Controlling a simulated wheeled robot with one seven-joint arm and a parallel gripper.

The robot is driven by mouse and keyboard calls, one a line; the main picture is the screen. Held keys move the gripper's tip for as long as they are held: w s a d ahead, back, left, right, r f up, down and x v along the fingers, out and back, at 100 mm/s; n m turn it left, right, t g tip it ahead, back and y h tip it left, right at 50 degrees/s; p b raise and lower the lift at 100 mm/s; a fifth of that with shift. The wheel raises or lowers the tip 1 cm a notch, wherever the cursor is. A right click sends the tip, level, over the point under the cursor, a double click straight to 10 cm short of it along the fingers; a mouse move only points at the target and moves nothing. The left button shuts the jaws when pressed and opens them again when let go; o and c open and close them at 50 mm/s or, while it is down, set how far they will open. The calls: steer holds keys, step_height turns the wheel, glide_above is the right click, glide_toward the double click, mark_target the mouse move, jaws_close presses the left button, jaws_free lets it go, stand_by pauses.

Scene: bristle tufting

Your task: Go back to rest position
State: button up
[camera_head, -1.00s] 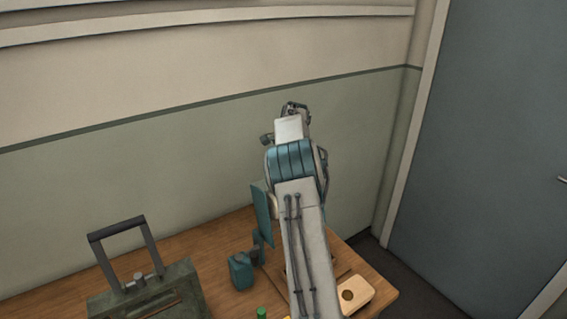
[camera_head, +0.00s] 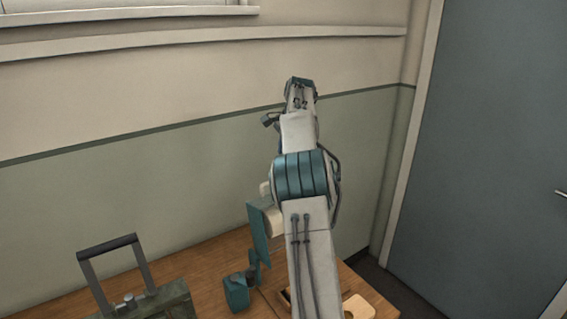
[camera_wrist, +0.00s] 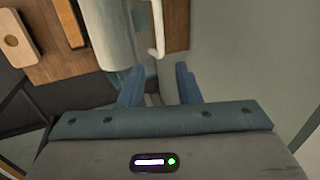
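My arm rises through the middle of the head view, its far end in front of the wall. I cannot make out my gripper's fingers there. In the wrist view my gripper (camera_wrist: 159,86) shows two blue fingers standing apart, with nothing held between them. The fingers point toward the wooden table and the wall. A pale curved bar (camera_wrist: 157,28) shows beyond the fingertips, apart from them as far as I can tell.
The wooden table (camera_head: 205,262) carries a dark case with a raised handle (camera_head: 107,243), a teal box (camera_head: 236,293) and a pale wooden block with a hole (camera_head: 358,308), partly hidden by my arm. A wall stands behind; a grey-blue door (camera_head: 490,150) is right.

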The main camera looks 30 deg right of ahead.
steer(key=shift+s+r, duration=0.1)
steer(key=shift+r, duration=0.2)
stand_by(0.4)
steer(key=s+a+r+n+b, duration=0.2)
steer(key=s+a+n, duration=0.6)
steer(key=s+a, duration=0.9)
steer(key=s+a+f+n, duration=0.3)
steer(key=s+f, duration=0.1)
steer(key=s, duration=0.3)
steer(key=s+a+f+n+b, duration=0.1)
steer(key=s+a+f+n, duration=0.2)
steer(key=s, duration=0.5)
steer(key=s+a+f+n+b, duration=0.1)
steer(key=s+a+f+n, duration=0.1)
steer(key=s+f, duration=0.4)
steer(key=shift+s+a+n, duration=0.4)
steer(key=shift+s+a, duration=0.25)
steer(key=shift+s, duration=0.4)
